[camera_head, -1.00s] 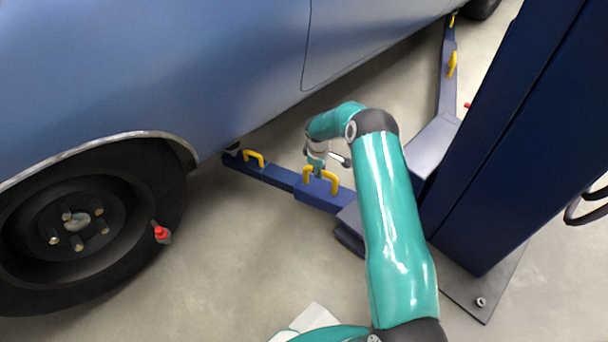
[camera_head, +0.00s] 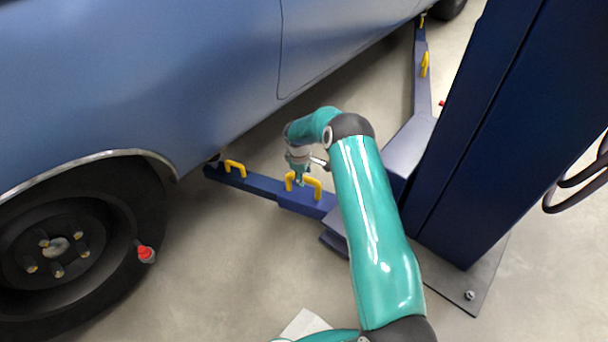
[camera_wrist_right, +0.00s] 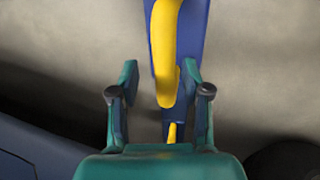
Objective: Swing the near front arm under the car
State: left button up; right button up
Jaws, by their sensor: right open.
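The near front arm (camera_head: 262,188) of the lift is a blue bar with two yellow handles, and its outer end is at the lower edge of the blue car (camera_head: 130,75) behind the front wheel. My right gripper (camera_head: 301,180) is at the yellow handle (camera_head: 316,187) closer to the post. In the right wrist view my right gripper (camera_wrist_right: 160,92) is open, with one finger on each side of the yellow handle (camera_wrist_right: 164,55). I cannot tell whether the fingers touch it. My left gripper is not in view.
The blue lift post (camera_head: 470,140) stands at the right on a base plate. Another blue arm (camera_head: 421,75) with yellow handles runs toward the back. The front wheel (camera_head: 60,250) is at the lower left, with a red-tipped part (camera_head: 146,254) beside it. Bare floor (camera_head: 220,270) lies between wheel and post.

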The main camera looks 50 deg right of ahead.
notch_tip(320, 180, up, 12)
jog(key=a, duration=0.2)
jog(key=shift+s+a+f, duration=0.15)
jog(key=shift+s+f, duration=0.05)
jog(key=shift+s, duration=0.15)
dwell(0.3)
